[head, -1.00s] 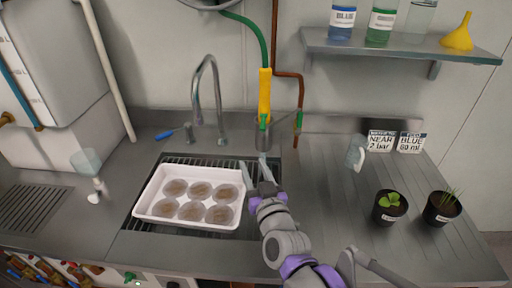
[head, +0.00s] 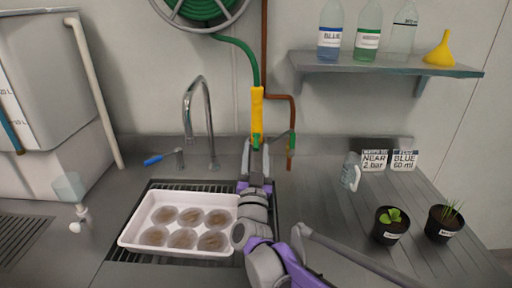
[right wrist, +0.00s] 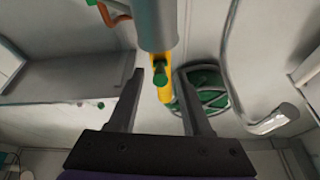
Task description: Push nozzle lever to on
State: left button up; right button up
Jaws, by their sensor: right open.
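The spray nozzle hangs upright on the wall on a green hose, with a yellow body (head: 257,105) and a green piece (head: 256,138) at its lower end. In the right wrist view, a small green lever-like piece (right wrist: 160,72) sticks out in front of the yellow body (right wrist: 164,92), by a grey cylinder (right wrist: 155,22). My right gripper (head: 256,150) is open just below the nozzle, one finger to each side. In the right wrist view, its fingertips (right wrist: 158,72) flank the green piece with gaps. Contact is not visible. My left gripper is not in view.
A copper pipe (head: 292,118) with a small valve runs close right of the nozzle. A curved tap (head: 211,125) stands left. A white tray (head: 130,240) of brown dishes lies over the sink grate. A shelf (head: 390,68) with bottles is upper right. Potted plants (head: 390,230) stand right.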

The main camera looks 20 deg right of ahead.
jog(key=shift+x, duration=0.95)
grip_shut()
